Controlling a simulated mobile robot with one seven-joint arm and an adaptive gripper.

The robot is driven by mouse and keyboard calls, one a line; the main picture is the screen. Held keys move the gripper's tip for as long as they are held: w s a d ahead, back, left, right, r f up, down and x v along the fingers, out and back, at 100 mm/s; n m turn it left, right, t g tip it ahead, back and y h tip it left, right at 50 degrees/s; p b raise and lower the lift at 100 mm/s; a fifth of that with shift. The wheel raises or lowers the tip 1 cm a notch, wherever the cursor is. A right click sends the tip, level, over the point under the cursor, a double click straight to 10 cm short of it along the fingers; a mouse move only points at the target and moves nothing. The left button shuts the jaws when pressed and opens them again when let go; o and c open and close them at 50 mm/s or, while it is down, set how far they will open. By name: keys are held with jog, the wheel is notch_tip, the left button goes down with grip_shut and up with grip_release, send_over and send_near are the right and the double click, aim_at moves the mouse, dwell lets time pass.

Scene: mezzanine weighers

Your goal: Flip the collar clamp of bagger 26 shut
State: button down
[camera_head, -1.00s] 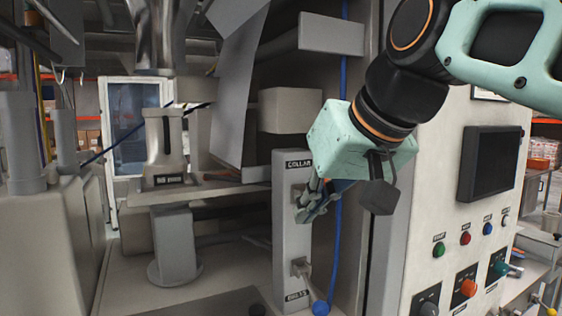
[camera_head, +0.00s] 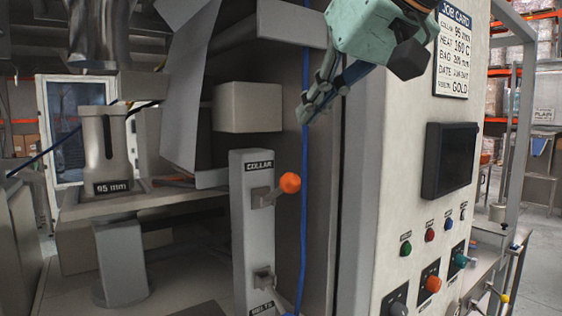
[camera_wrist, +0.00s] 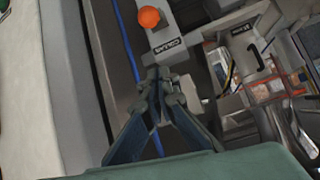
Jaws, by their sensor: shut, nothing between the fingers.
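The collar clamp handle (camera_head: 290,183) has an orange ball on a short lever. It sits on a grey post (camera_head: 240,228) under a COLLAR label and sticks out to the right, slightly upward. The ball (camera_wrist: 149,16) also shows at the top of the wrist view, beyond my fingertips. My gripper (camera_head: 306,114) is shut and empty, above the handle and apart from it. Its closed fingers (camera_wrist: 160,82) point towards the post in the wrist view. The metal forming collar (camera_head: 107,145), marked 95 mm, stands upright at left on a plate.
A second lever (camera_head: 264,279) sits lower on the same post. A blue cable (camera_head: 304,220) runs vertically just right of the handle. A beige box (camera_head: 247,108) lies above the post. A control panel with a dark screen (camera_head: 450,160) and buttons stands at right.

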send_over(281, 190)
jog(key=d, duration=0.1)
jog(key=f, duration=0.7)
jog(key=shift+d+f, duration=0.2)
jog(key=shift+f, duration=0.1)
jog(key=shift+s+d+f, duration=0.1)
jog(key=shift+s+f, duration=0.15)
jog(key=shift+f, duration=0.1)
jog(key=shift+f+b, duration=0.15)
jog(key=shift+b, duration=0.3)
